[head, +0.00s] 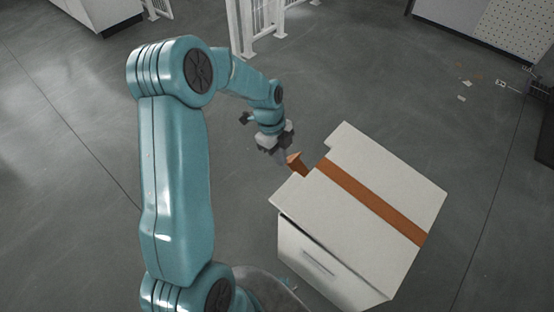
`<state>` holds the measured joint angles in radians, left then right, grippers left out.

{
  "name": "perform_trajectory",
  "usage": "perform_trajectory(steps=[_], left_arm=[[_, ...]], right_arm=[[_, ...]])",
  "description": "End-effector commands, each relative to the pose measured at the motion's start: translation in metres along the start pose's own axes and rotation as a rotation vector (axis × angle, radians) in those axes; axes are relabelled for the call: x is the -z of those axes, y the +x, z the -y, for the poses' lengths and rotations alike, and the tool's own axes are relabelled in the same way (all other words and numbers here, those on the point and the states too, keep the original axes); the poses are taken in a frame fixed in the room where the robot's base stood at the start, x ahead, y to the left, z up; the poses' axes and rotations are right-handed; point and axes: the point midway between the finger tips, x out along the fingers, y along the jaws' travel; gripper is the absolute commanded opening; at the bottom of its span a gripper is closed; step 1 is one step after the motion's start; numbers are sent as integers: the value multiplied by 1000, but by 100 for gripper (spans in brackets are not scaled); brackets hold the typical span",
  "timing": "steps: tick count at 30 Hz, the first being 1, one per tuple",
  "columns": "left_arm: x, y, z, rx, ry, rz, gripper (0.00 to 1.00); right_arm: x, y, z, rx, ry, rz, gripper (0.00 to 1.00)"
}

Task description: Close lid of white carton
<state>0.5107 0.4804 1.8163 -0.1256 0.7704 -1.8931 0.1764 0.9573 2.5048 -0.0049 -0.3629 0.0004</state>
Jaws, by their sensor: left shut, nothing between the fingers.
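The white carton (330,265) stands right of centre in the head view, turned at an angle. Its white lid (345,205) lies over the top, with a brown stripe (375,200) running across it. A thin dark gap shows under the lid's near left edge. A small brown flap (297,164) sticks out at the notch on the lid's far left side. My left gripper (281,158) is shut and empty, pointing down just left of this flap. Whether it touches the flap I cannot tell. My right gripper is not in view.
A white railing (250,30) stands at the back, a pale cabinet (100,12) at the back left and a perforated panel (515,30) at the back right. Small scraps (464,90) lie on the grey floor. The floor around the carton is otherwise clear.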

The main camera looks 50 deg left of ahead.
Motion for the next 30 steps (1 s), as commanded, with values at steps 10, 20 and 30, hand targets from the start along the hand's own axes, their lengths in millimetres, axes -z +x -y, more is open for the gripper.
perform_trajectory(steps=[10, 20, 30], left_arm=[[-2, 77, -1, -4, -3, -2, 0], [-19, 111, 0, 0, -5, 0, 0], [-20, 113, 0, 1, -5, 0, 0]], right_arm=[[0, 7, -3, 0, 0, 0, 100], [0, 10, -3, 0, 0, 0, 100], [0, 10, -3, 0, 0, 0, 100]])
